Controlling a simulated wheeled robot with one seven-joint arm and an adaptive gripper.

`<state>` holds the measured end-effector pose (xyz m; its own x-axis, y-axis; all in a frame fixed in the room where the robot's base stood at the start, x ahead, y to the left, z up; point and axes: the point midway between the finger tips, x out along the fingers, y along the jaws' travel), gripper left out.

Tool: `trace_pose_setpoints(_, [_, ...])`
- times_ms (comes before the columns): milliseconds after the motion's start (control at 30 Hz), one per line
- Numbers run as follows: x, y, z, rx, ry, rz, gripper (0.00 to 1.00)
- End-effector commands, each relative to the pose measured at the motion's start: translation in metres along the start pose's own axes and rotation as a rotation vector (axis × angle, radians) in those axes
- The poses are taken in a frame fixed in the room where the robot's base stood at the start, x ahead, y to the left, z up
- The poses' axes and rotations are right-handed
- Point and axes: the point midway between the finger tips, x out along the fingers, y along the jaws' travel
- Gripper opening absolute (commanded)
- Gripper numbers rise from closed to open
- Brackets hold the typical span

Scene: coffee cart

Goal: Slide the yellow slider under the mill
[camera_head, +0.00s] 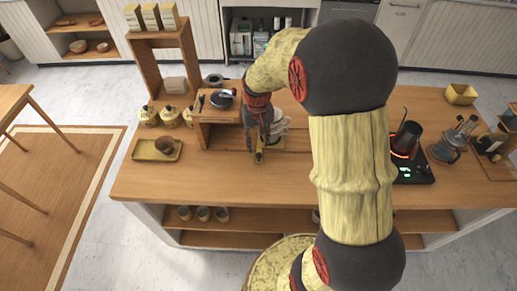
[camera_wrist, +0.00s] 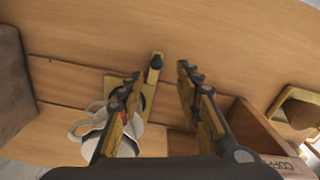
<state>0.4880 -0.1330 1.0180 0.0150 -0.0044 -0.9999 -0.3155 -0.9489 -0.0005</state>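The yellow slider (camera_wrist: 150,90) is a flat piece with an upright bar and a dark knob, on the wooden counter. In the head view a small yellow part of it may show at the fingertips, but I cannot separate it from them. My gripper (camera_wrist: 158,75) points down with its fingers apart, one on each side of the slider's bar; contact is not clear. It also shows in the head view (camera_head: 259,156). What looks like the mill (camera_head: 222,98), a dark round top on a wooden box, stands just left of my gripper.
White cups (camera_wrist: 88,122) stand close beside my gripper. A yellow tray (camera_head: 140,156) with a brown bowl lies left on the counter. Yellow-lidded jars (camera_head: 148,116) stand behind it. A black kettle (camera_head: 406,138) stands at the right. The counter's front middle is clear.

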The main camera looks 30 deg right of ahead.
Motion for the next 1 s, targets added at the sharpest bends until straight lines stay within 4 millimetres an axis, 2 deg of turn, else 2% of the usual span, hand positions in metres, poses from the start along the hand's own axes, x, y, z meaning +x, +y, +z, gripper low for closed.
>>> trace_pose_setpoints(167, [0.018,0.005,-0.004,0.013,-0.020,0.001,0.34])
trace_pose_setpoints(600, [0.079,0.005,-0.002,0.012,-0.020,0.001,0.34])
trace_pose_setpoints(767, [0.088,0.005,-0.002,0.012,-0.018,0.001,0.34])
trace_pose_setpoints(1000, [0.089,0.005,-0.003,0.012,-0.017,0.001,0.34])
